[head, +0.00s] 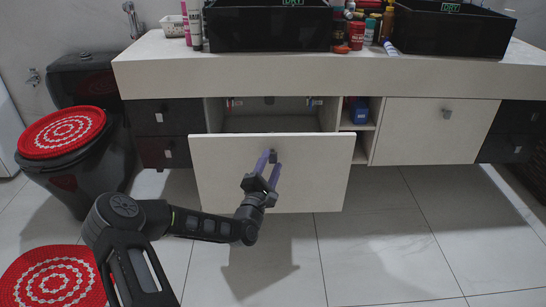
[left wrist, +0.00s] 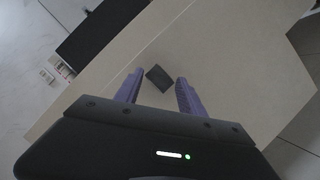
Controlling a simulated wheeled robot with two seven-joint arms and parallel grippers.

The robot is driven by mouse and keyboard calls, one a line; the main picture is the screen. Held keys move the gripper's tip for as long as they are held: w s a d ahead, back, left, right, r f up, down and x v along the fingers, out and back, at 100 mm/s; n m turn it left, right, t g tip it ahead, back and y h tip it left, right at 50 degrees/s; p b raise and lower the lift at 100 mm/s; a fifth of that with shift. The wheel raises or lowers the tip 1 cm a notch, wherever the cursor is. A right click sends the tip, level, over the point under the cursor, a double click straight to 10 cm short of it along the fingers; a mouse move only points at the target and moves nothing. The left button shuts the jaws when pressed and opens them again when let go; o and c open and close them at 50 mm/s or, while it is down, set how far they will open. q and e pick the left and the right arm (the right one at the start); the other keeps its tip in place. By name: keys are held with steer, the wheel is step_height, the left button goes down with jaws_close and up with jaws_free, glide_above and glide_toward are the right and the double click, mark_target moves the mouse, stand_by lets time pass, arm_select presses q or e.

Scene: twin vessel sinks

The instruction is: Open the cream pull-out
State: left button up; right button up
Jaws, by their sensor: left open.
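The cream pull-out (head: 228,173) is a wide cream front under the counter at the middle left. It stands out from the cabinet, and the open space behind its top edge shows. Its small dark square handle (left wrist: 160,77) shows in the left wrist view between and beyond the fingertips. My left gripper (head: 269,165) is in front of the panel's upper middle with its purple fingers apart. In the left wrist view the left gripper (left wrist: 158,92) is open with nothing between its fingers. I cannot tell whether the fingers touch the panel. My right gripper is not in view.
The cream counter (head: 180,65) carries two black vessel sinks (head: 267,28) and several bottles. Dark drawers (head: 160,118) and a black toilet with a red cover (head: 62,132) stand left. A closed cream front (head: 430,130) is right.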

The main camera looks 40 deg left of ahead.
arm_select(q)
steer(key=p+v, duration=0.1)
steer(key=v, duration=0.4)
stand_by(0.5)
